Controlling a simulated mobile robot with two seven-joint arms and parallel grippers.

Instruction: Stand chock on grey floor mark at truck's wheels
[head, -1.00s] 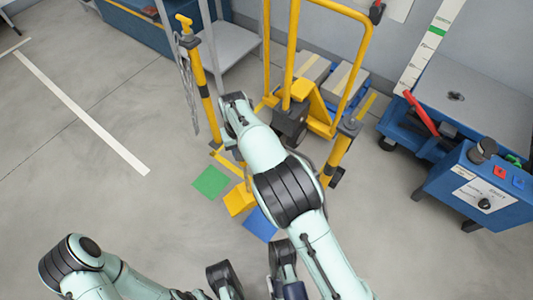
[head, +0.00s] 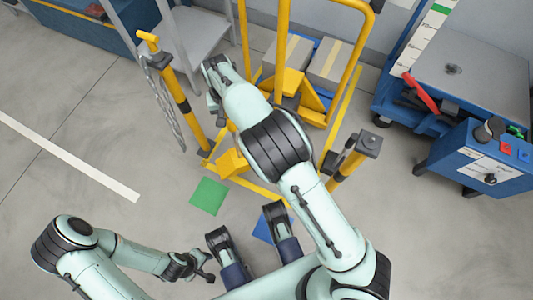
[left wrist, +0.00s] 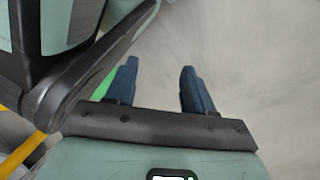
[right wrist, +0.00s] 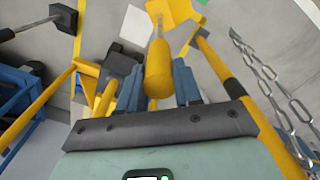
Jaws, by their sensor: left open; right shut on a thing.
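The yellow chock (head: 233,163) is by the foot of the yellow post in the head view. In the right wrist view the chock (right wrist: 172,14) shows at the top, with a rod running to its yellow handle (right wrist: 158,72). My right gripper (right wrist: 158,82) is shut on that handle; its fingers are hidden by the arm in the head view. A pale grey patch (right wrist: 134,22), likely the grey floor mark, lies left of the chock. The yellow truck (head: 290,82) stands beyond, its wheels mostly hidden. My left gripper (head: 206,267) is open and empty, also in its wrist view (left wrist: 159,66).
Green (head: 209,195) and blue (head: 262,229) floor marks lie nearer me. A yellow-black post (head: 178,95) with a hanging chain stands left of the truck, another post (head: 352,163) right. Floor at left is free.

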